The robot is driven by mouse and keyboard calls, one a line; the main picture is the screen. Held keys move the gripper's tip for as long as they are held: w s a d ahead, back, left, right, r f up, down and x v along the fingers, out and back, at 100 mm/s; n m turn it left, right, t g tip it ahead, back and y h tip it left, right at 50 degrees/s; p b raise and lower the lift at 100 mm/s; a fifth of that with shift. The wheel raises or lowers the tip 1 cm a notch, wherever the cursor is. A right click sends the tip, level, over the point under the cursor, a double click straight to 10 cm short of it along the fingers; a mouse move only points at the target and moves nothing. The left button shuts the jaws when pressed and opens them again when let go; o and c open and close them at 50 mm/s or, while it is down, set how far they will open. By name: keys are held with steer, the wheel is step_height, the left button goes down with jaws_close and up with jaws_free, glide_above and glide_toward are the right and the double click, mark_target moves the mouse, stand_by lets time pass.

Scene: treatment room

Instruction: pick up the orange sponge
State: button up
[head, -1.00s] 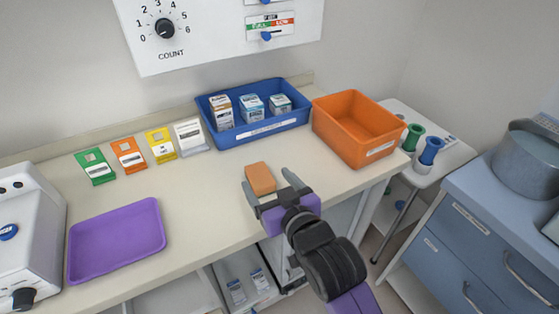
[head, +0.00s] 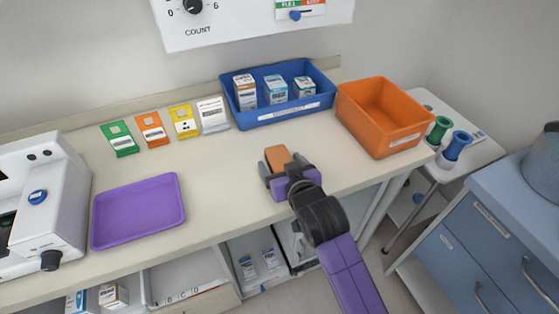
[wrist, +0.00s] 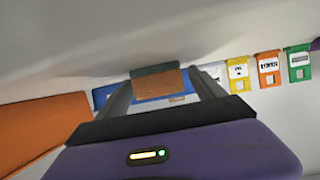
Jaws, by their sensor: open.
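The orange sponge (head: 279,156) lies on the cream counter, toward its front edge and below the blue tray. My gripper (head: 281,164) is open, low over the counter, with one finger to each side of the sponge's near part. In the wrist view the sponge (wrist: 157,81) shows between the far ends of the fingers, with a dark green band along its upper edge. I cannot tell whether either finger touches it. The gripper's body hides part of the sponge's near side in the head view.
A blue tray (head: 290,116) with several small boxes stands behind the sponge. An orange bin (head: 372,132) is to the right, a purple tray (head: 137,212) to the left. Coloured cards (head: 152,128) line the back. The counter between the purple tray and sponge is clear.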

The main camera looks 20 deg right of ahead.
mark_target(281, 162)
steer(key=c, duration=1.4)
step_height(281, 162, up, 20)
steer(key=p, duration=0.1)
steer(key=o, duration=0.5)
steer(key=c, duration=0.4)
